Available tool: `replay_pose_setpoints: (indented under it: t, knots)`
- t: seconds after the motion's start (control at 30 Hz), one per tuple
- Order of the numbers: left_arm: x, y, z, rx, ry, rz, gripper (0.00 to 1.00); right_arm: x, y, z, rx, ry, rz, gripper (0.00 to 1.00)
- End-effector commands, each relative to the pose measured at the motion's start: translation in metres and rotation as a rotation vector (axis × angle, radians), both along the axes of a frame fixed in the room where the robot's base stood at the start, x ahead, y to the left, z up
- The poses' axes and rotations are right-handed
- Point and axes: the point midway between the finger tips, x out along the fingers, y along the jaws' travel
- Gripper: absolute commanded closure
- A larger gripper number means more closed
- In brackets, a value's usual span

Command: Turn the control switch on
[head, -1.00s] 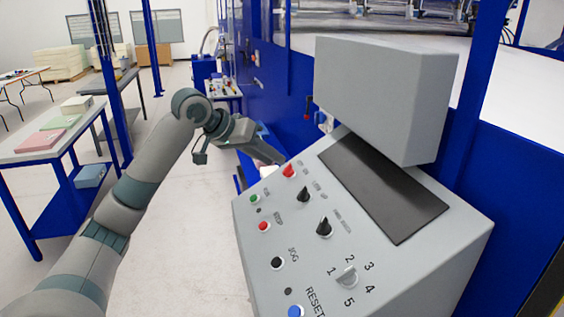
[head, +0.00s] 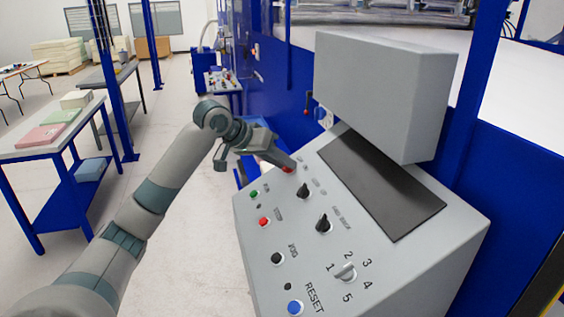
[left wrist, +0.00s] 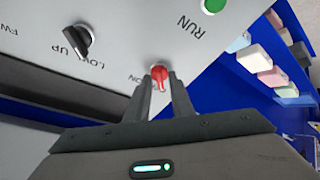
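The control switch is a red knob (head: 288,169) at the top left of the grey control panel (head: 262,205). In the left wrist view the red knob (left wrist: 159,76) is next to lettering that reads "ON". My left gripper (head: 285,165) reaches over the panel's upper left edge to the knob. In the left wrist view its two fingertips (left wrist: 160,82) stand on either side of the knob, with a narrow gap between them, so it looks open. I cannot tell whether either finger touches the knob. My right gripper is not in view.
Close by on the panel are a black selector (head: 304,192), a second black selector (head: 324,225), a green button (head: 254,194) and a red button (head: 264,222). A grey box (head: 385,90) rises behind the panel's dark screen (head: 380,190). A blue-framed table (head: 50,150) stands at left.

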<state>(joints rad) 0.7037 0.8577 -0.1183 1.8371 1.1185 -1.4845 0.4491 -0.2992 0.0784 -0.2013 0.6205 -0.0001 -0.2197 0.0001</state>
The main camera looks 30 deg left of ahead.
Motion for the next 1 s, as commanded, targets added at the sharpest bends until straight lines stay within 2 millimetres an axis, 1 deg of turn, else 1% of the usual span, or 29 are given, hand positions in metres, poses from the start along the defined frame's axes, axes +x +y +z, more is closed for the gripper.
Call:
replay_pose_setpoints:
  t: [0.27,0.47,0.67,1.0]
  knots:
    - [0.0,0.001,0.001,0.011,-0.008,-0.02,1.0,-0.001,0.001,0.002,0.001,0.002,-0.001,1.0]
    - [0.0,0.002,0.001,0.04,-0.031,-0.08,1.0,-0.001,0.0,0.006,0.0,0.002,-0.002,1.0]
    - [0.0,0.003,0.001,0.091,-0.075,-0.192,1.0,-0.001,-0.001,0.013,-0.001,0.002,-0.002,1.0]
    - [0.001,0.004,0.001,0.211,-0.181,-0.454,1.0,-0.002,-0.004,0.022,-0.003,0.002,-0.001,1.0]
